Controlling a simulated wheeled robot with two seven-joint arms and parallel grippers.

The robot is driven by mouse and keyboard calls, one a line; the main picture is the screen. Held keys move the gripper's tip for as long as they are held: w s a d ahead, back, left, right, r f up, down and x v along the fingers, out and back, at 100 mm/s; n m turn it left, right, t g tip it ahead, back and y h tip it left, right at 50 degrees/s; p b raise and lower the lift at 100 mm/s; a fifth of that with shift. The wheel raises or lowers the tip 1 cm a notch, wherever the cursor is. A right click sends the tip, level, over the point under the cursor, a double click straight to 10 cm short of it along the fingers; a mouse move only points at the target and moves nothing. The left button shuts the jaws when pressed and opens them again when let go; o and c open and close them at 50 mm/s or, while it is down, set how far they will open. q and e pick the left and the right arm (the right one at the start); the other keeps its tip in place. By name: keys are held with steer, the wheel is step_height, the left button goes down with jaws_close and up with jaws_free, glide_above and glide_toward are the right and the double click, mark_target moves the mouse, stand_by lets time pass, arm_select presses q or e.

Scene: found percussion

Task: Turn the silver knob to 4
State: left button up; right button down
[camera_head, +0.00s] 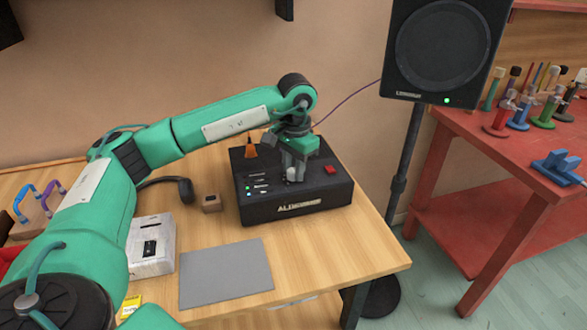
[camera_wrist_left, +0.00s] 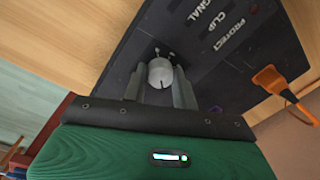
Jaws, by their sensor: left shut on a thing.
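The silver knob (camera_wrist_left: 160,73) is on the top face of a black amplifier box (camera_head: 295,209) on the wooden table. My left gripper (camera_head: 294,176) reaches down over the box from above. In the left wrist view its two grey fingers (camera_wrist_left: 163,82) stand on either side of the knob and are shut on it. A dark pointer line shows on the knob's rim. Small tick marks show beside it, but I cannot read the number at the pointer. My right gripper is not in view.
A grey mat (camera_head: 226,274), a white box (camera_head: 151,246) and a small brown block (camera_head: 211,203) lie nearby. A speaker (camera_head: 445,50) stands behind right.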

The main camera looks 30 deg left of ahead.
arm_select(q)
steer(key=shift+r, duration=0.1)
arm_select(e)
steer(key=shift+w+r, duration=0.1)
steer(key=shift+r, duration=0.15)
arm_select(q)
steer(key=o, duration=1)
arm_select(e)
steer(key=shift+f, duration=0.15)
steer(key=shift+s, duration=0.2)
arm_select(q)
steer(key=r, duration=0.9)
steer(key=r+p, duration=0.1)
steer(key=r, duration=0.3)
steer(key=shift+d+r, duration=0.3)
steer(key=shift+r, duration=0.05)
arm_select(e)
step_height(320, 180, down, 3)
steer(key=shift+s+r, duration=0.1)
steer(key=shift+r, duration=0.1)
arm_select(q)
steer(key=shift+s, duration=0.1)
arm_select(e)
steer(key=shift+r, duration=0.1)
